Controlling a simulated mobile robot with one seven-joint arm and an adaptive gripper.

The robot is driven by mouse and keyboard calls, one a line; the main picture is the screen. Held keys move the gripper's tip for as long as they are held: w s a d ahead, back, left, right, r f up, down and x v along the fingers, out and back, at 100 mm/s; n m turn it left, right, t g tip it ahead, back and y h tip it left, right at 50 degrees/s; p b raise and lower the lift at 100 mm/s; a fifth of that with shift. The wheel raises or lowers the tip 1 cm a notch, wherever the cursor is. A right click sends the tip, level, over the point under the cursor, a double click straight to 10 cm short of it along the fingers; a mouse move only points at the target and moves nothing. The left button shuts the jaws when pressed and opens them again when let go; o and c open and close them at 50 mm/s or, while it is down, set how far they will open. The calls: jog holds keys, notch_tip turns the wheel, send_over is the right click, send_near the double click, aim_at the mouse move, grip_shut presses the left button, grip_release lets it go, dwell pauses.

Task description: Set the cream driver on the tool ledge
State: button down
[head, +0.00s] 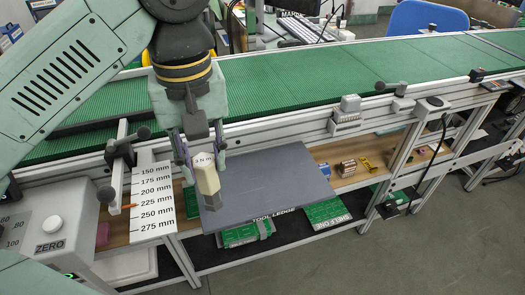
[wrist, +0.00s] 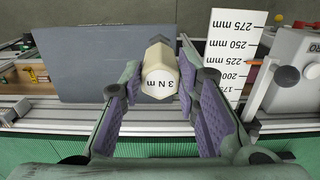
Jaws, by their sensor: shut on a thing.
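The cream driver (head: 207,178) is a faceted cream block marked "3 N m" with a grey lower end. My gripper (head: 202,157) is shut on its upper part and holds it roughly upright. The grey tool ledge (head: 275,175), a flat board lettered TOOL LEDGE on its front edge, lies beneath and to the right. The driver's lower end appears over the ledge's left part; I cannot tell whether it touches. In the wrist view the driver (wrist: 160,82) sits between the purple finger pads, with the ledge (wrist: 100,60) behind it.
A white millimetre scale board (head: 155,205) stands just left of the ledge, and a grey box marked ZERO (head: 55,222) is farther left. A green conveyor (head: 300,80) with a metal rail runs behind. Small items, including a yellow one (head: 369,165), lie right of the ledge. The ledge is otherwise bare.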

jog(key=w+d+f+p, duration=0.3)
jog(key=w+d+f, duration=0.2)
jog(key=w+d, duration=0.4)
jog(key=c, duration=1.2)
grip_release()
jog(key=shift+p, duration=0.3)
notch_tip(320, 180, up, 12)
jog(key=b, duration=0.1)
jog(key=shift+r+b, duration=0.2)
jog(key=shift+b, duration=0.1)
jog(key=shift+s, duration=0.1)
